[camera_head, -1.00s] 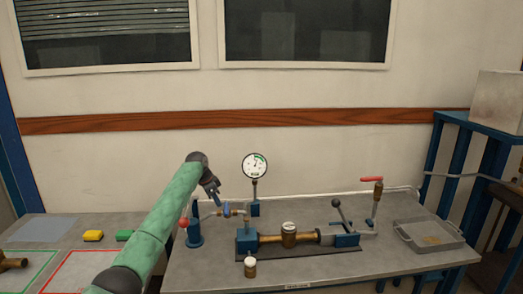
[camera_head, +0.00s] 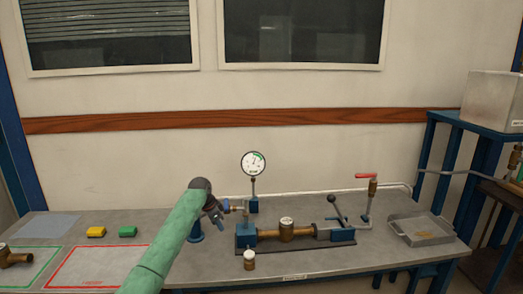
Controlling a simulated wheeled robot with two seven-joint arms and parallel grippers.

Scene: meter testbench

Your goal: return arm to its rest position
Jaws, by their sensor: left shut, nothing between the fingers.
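My left arm, sleeved in green, comes up from the bottom of the head view. My left gripper (camera_head: 217,218) is small and dark at its end, shut and empty. It appears in front of the left end of the test bench (camera_head: 330,262), over the blue hand pump (camera_head: 196,237), which my arm partly hides. I cannot tell whether it touches the pump or the blue valve (camera_head: 227,206) beside it. A brass meter (camera_head: 287,231) sits clamped in the bench line, and a round dial gauge (camera_head: 253,163) stands behind it. My right gripper is not in view.
A black-knobbed lever (camera_head: 335,208) and a red-handled valve (camera_head: 367,176) stand right of the meter. A metal tray (camera_head: 421,231) lies at the bench's right. A small jar (camera_head: 249,260) stands in front. Yellow (camera_head: 96,231) and green (camera_head: 128,231) blocks lie at left behind a red-outlined area (camera_head: 95,266).

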